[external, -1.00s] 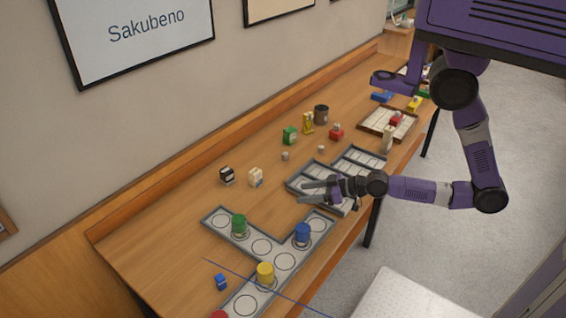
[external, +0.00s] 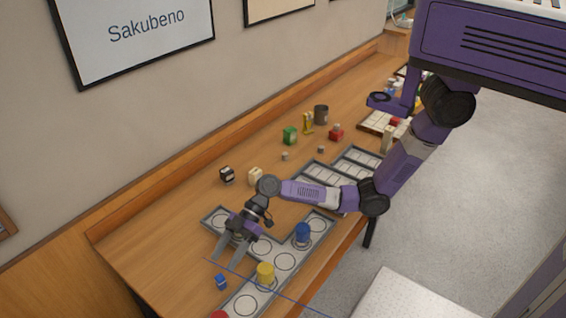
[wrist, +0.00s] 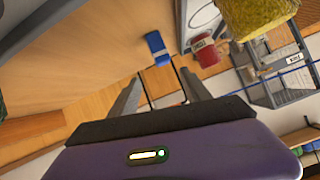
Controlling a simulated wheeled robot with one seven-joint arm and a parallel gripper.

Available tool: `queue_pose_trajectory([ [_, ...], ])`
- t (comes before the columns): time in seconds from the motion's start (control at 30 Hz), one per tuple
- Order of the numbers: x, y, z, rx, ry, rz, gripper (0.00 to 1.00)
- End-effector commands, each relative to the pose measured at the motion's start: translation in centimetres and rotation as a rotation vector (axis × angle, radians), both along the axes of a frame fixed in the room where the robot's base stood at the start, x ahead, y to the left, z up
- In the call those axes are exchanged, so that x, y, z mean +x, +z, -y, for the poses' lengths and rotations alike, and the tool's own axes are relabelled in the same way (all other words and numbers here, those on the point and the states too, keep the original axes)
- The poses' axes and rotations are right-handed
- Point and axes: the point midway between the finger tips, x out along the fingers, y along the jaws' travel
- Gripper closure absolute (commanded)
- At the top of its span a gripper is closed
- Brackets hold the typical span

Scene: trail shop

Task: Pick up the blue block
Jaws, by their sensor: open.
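The small blue block (external: 221,282) lies on the bare wooden table just left of the grey tray with circles (external: 246,303). In the wrist view the blue block (wrist: 157,47) shows beyond my fingertips, near the middle. My gripper (external: 228,260) is open and empty, pointing down above the left part of the tray, a little behind the block. In the wrist view my gripper (wrist: 160,84) has its two fingers apart, with nothing between them. The fingers are not touching the block.
A yellow cylinder (external: 265,272), a blue cylinder (external: 302,233) and a red piece (external: 219,314) stand on the grey tray. A black-and-white block (external: 227,175) and a cream block (external: 256,176) stand behind. The table left of the blue block is clear.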

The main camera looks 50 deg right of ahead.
Motion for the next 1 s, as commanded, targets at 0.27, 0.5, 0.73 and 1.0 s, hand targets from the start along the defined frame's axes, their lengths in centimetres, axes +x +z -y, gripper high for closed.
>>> queue_pose_trajectory([
  [0.27,-0.8,-2.3,-1.6,0.038,0.019,-0.060,0.44],
  [0.5,-1.0,-3.4,-3.6,0.037,0.017,-0.058,0.44],
  [0.73,-1.3,-5.0,-6.1,0.035,0.018,-0.058,0.44],
  [1.0,-1.4,-5.8,-7.5,0.036,0.015,-0.056,0.44],
])
